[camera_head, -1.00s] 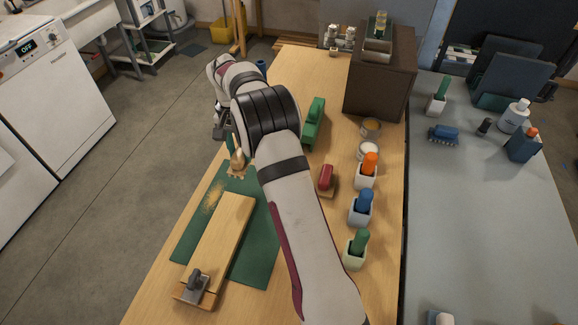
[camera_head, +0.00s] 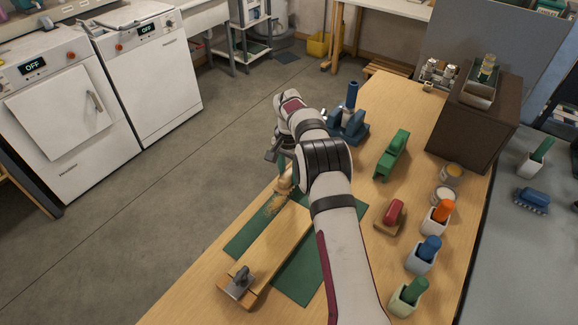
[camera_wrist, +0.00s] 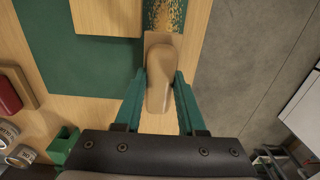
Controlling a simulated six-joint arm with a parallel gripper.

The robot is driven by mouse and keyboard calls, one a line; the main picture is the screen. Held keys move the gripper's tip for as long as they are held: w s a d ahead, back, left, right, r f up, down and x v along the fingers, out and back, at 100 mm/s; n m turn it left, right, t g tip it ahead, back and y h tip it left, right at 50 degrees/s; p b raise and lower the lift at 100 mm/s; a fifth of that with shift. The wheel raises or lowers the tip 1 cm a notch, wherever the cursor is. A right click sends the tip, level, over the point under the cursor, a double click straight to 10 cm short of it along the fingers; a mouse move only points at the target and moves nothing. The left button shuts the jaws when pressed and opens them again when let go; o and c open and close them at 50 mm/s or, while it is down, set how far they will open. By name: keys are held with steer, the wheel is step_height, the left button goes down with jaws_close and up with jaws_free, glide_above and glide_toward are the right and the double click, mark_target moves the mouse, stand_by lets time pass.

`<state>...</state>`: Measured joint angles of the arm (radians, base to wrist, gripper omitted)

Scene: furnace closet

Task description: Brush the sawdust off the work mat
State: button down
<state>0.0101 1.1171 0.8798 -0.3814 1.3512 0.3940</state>
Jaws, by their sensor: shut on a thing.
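My gripper (camera_head: 284,163) is shut on the wooden handle of a brush (camera_head: 285,184) near the far end of the green work mat (camera_head: 300,277). In the wrist view, the teal fingers of my gripper (camera_wrist: 160,100) flank the tan brush handle (camera_wrist: 160,80). Sawdust (camera_head: 276,204) lies on the mat's left strip, just in front of the brush; it also shows past the brush head in the wrist view (camera_wrist: 165,14). A wooden board (camera_head: 268,243) lies across the mat. The bristles are mostly hidden, so contact with the mat cannot be told.
A grey metal clamp or tool (camera_head: 239,283) sits on the board's near end. Right of my arm stand a red-handled block (camera_head: 392,213), a green tool (camera_head: 391,156) and several coloured-handled holders. A blue tool (camera_head: 349,122) stands beyond. The bench's left edge borders open floor (camera_head: 190,190).

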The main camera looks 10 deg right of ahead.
step_height(320, 180, down, 3)
steer(key=shift+f, duration=0.1)
steer(key=shift+s+a, duration=3.8)
steer(key=shift+w+d, duration=3.8)
steer(key=shift+r, duration=4.2)
